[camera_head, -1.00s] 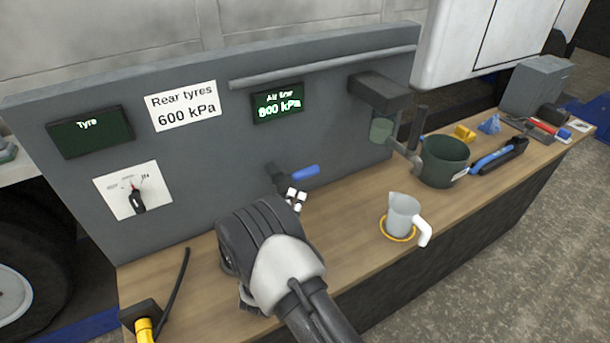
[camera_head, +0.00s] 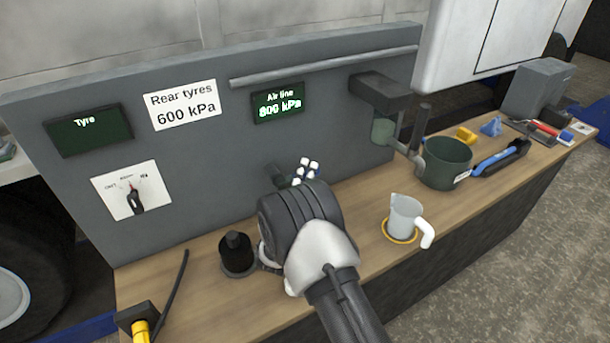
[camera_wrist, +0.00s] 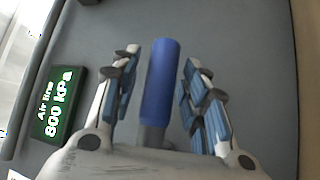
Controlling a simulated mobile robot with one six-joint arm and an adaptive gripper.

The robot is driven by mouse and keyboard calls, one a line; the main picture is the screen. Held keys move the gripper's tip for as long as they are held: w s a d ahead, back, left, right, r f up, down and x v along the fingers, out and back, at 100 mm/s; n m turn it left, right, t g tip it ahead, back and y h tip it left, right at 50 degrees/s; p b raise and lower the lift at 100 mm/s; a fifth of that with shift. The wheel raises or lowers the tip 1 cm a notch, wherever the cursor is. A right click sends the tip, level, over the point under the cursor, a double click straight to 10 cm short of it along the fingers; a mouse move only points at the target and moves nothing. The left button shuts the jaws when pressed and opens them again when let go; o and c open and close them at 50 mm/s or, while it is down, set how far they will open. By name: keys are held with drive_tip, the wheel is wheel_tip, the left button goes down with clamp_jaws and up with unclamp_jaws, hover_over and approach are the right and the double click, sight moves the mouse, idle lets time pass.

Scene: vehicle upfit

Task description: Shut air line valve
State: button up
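The air line valve has a blue lever handle (camera_wrist: 161,85), which shows in the wrist view between the fingers of my gripper (camera_wrist: 160,88). The fingers are apart, one on each side of the handle, with visible gaps. In the head view my gripper (camera_head: 306,170) is in front of the grey panel at the valve. The dark valve body (camera_head: 278,174) shows just left of it, and the blue handle is hidden there. The air line display (camera_head: 279,102) reads about 800 kPa, and it also shows in the wrist view (camera_wrist: 55,104).
A dark tyre display (camera_head: 88,131), a "Rear tyres 600 kPa" sign (camera_head: 182,105) and a selector knob (camera_head: 135,198) are on the panel. A black cylindrical part (camera_head: 237,254), a jug (camera_head: 404,219) and a green pot (camera_head: 445,163) stand on the wooden bench (camera_head: 200,305).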

clamp_jaws()
idle(0.4)
drive_tip(key=shift+r+n+t+b, duration=0.15)
drive_tip(key=shift+n+t+b, duration=0.35)
drive_tip(key=shift+b, duration=0.4)
drive_tip(key=shift+r+y, duration=0.3)
drive_tip(key=shift+o, duration=0.8)
unclamp_jaws()
drive_tip(key=shift+s, duration=0.1)
